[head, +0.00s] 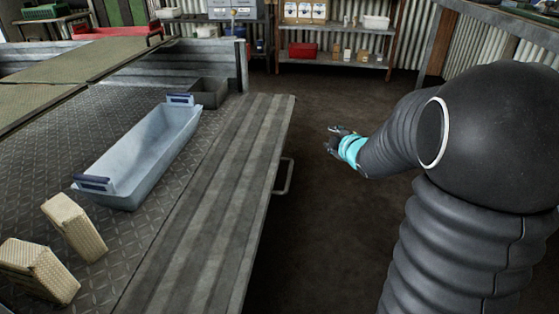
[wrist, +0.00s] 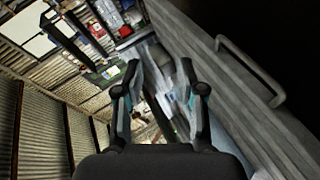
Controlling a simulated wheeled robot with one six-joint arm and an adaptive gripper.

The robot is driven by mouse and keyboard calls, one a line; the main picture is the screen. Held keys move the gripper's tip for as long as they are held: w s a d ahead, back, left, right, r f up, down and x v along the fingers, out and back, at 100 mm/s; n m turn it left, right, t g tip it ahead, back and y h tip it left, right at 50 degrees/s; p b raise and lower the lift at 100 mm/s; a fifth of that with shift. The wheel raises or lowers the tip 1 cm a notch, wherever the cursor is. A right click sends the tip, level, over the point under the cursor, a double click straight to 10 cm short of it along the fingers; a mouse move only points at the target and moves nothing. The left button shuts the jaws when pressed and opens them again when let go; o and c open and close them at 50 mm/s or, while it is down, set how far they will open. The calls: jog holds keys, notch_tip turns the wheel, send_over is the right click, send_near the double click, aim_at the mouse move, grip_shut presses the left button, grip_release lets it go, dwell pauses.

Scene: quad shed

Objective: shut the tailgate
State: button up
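The tailgate (head: 222,190) is a grey ribbed panel along the right side of the checker-plate bed (head: 160,195) in the head view. It lies folded down, about level with the bed. A bar handle (head: 287,177) sticks out from its outer edge. In the wrist view the tailgate (wrist: 215,75) slants down the right side, with its handle (wrist: 250,68) at the upper right. My gripper (head: 335,138) is beyond and to the right of the handle, apart from it. In the wrist view its two fingers (wrist: 160,75) are spread with nothing held between them.
On the bed are a pale blue tub (head: 140,155), a grey box (head: 209,92) and two cream blocks (head: 75,226) (head: 38,268). Shelves (head: 335,60) stand at the back wall and a bench (head: 500,22) at the right. The floor (head: 330,215) beside the tailgate is clear.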

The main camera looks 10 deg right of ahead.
notch_tip(320, 180, down, 6)
jog(key=w+n+y, duration=0.3)
jog(key=n, duration=0.1)
jog(key=n+y+b, duration=0.3)
jog(key=n+y, duration=0.5)
jog(key=y, duration=0.3)
send_near(289, 174)
jog(key=shift+g, duration=0.4)
jog(key=x, duration=1)
jog(key=shift+w+d+f, duration=0.1)
jog(key=shift+w+d, duration=0.05)
grip_shut()
